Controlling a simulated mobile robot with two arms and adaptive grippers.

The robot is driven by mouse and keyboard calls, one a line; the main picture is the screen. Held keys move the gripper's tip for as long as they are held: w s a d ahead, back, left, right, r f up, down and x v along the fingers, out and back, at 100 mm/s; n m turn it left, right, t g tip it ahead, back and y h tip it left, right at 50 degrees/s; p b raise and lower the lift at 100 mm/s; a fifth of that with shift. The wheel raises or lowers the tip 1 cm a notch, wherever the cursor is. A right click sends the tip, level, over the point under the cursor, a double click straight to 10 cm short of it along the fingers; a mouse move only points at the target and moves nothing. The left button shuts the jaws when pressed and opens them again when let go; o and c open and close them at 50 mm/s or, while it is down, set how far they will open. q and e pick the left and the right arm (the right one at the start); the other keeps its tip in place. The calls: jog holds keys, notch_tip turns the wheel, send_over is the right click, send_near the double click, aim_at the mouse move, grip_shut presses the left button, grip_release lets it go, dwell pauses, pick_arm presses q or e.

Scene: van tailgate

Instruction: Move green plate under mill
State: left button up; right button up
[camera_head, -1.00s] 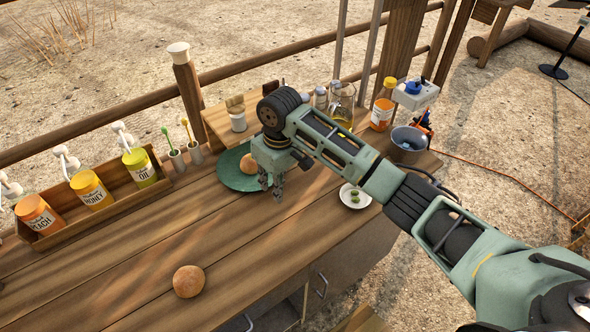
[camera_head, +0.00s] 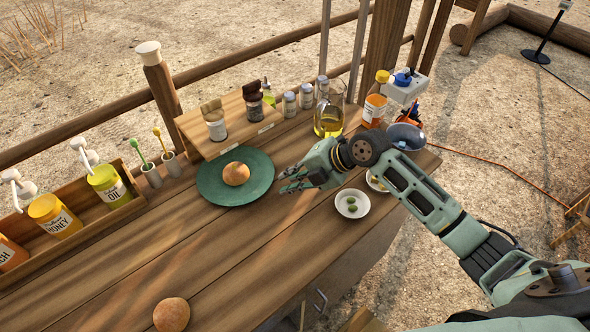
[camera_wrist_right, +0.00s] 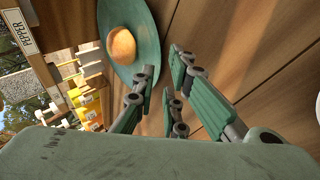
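The green plate (camera_head: 215,190) lies flat on the wooden counter with a round bun (camera_head: 236,173) on it. The plate also shows in the right wrist view (camera_wrist_right: 147,52), with the bun (camera_wrist_right: 121,46). Two mill-like jars stand on the sloped wooden stand behind the plate: one with a light wooden top (camera_head: 214,121) and one with a dark top (camera_head: 253,102). My right gripper (camera_head: 286,181) is just right of the plate, low over the counter and pointing left toward the rim. Its fingers are apart and empty in the wrist view (camera_wrist_right: 160,85). My left gripper is out of view.
A small white bowl (camera_head: 352,203) with green olives sits right of my gripper. A glass oil jug (camera_head: 329,122) and small shakers (camera_head: 290,104) stand behind. A bottle crate (camera_head: 88,228) is at left. Another bun (camera_head: 171,314) lies in front; the counter's middle is clear.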

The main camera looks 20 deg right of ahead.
aim_at(269, 182)
jog(key=shift+w+d+r+n+t, duration=0.15)
jog(key=shift+d+n, duration=0.15)
jog(key=shift+n, duration=0.2)
jog(key=shift+w+d+r+n+t, duration=0.15)
jog(key=shift+d+n, duration=0.15)
jog(key=shift+n, duration=0.2)
jog(key=shift+s, duration=0.1)
jog(key=shift+w+a+f, duration=0.25)
jog(key=shift+a+f, duration=0.05)
jog(key=shift+a, duration=0.05)
jog(key=p+x, duration=0.1)
jog(key=x, duration=0.4)
jog(key=shift+w+a+f+p, duration=0.2)
jog(key=shift+a+f+p, duration=0.05)
jog(key=shift+p, duration=0.1)
jog(key=shift+w+a+f, duration=0.2)
jog(key=shift+a+f, duration=0.05)
jog(key=shift+f, duration=0.15)
grip_shut()
